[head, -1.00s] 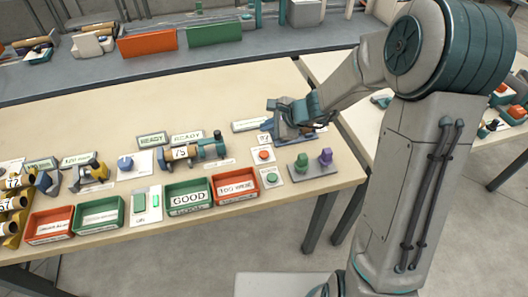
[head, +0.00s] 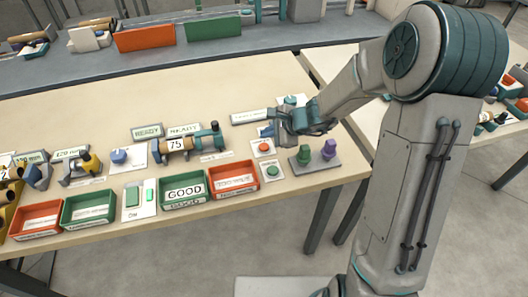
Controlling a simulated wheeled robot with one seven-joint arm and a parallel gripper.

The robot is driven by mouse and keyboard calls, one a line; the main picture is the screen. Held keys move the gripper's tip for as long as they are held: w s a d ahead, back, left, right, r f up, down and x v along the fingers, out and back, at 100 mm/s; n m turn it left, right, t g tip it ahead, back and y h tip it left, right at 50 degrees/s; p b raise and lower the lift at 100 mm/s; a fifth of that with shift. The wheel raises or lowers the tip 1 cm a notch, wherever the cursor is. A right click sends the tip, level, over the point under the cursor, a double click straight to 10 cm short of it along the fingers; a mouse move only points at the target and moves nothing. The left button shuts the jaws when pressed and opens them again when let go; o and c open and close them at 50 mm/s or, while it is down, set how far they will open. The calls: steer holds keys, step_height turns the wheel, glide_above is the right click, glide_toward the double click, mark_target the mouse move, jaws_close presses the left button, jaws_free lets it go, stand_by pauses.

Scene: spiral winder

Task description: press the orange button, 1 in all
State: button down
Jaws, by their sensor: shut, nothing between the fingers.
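The orange button (head: 264,146) is a small round orange-red cap on a white plate near the right end of the wooden bench. My gripper (head: 267,131) is over the bench just behind the button in the head view, with its fingers pointing left. It is shut and empty. The button's cap is uncovered in this view. I cannot tell the gripper's height above the bench.
A green button (head: 272,170) sits in front of the orange one. A grey base with green and purple knobs (head: 329,150) stands to the right. A red bin (head: 233,181) and green GOOD bin (head: 184,190) are at front left. A winder (head: 186,144) lies left.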

mark_target(260, 144)
steer(key=shift+f+b, duration=0.7)
steer(key=shift+f, duration=0.3)
steer(key=shift+f, duration=0.1)
stand_by(1.2)
steer(key=shift+f+b, duration=0.3)
steer(key=shift+b, duration=0.3)
steer(key=shift+f+b, duration=0.45)
steer(key=shift+b, duration=0.1)
stand_by(0.5)
steer(key=shift+r, duration=0.1)
steer(key=shift+r+p, duration=0.65)
steer(key=shift+r, duration=0.1)
step_height(260, 144, up, 5)
steer(key=p, duration=0.4)
